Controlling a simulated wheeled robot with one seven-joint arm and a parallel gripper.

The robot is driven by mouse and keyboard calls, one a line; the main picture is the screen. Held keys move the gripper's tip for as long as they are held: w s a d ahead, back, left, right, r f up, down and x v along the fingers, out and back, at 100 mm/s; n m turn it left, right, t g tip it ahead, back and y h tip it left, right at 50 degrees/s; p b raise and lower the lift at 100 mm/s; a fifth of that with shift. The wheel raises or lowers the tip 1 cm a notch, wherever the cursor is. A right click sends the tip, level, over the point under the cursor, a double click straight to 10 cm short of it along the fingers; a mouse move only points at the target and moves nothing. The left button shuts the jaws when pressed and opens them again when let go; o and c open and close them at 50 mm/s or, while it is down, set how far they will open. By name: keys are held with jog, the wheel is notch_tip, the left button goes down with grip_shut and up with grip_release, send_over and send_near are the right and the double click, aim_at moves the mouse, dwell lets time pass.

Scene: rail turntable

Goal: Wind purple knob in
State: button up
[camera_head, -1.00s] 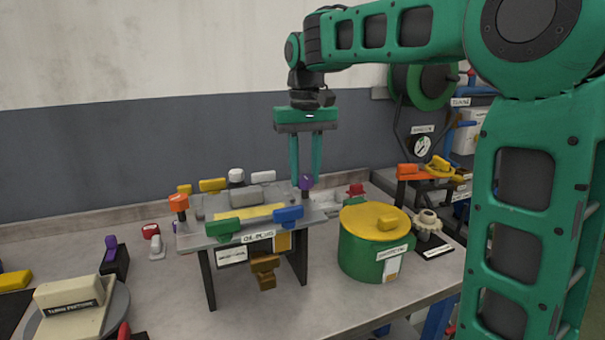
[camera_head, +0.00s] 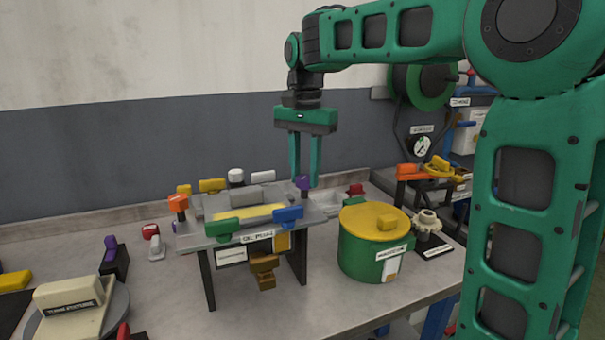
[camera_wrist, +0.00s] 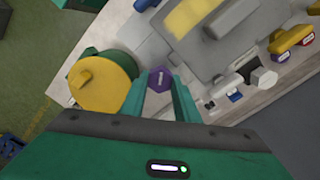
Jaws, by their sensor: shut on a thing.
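The purple knob (camera_head: 303,183) stands at the back right corner of the grey raised fixture (camera_head: 222,228). It also shows in the wrist view (camera_wrist: 159,79), as a hexagonal top between my fingertips. My gripper (camera_head: 304,182) points straight down from above, with its two green fingers around the knob. It is shut on the purple knob, and the fingertips (camera_wrist: 160,82) sit at its two sides. The knob's lower part is hard to make out behind the fixture's edge.
The fixture carries green (camera_head: 222,227), blue (camera_head: 289,214), orange (camera_head: 178,203) and yellow (camera_head: 212,185) handles close by. A green pot with a yellow lid (camera_head: 374,222) stands to the right. A turntable (camera_head: 115,316) is at the front left.

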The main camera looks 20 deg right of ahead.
aim_at(303, 177)
jog(key=shift+w+a+m, duration=0.1)
jog(key=shift+m, duration=0.4)
jog(key=o, duration=1)
jog(key=shift+w, duration=0.1)
jog(key=shift+o, duration=0.2)
jog(key=shift+r, duration=0.1)
jog(key=shift+r, duration=5.2)
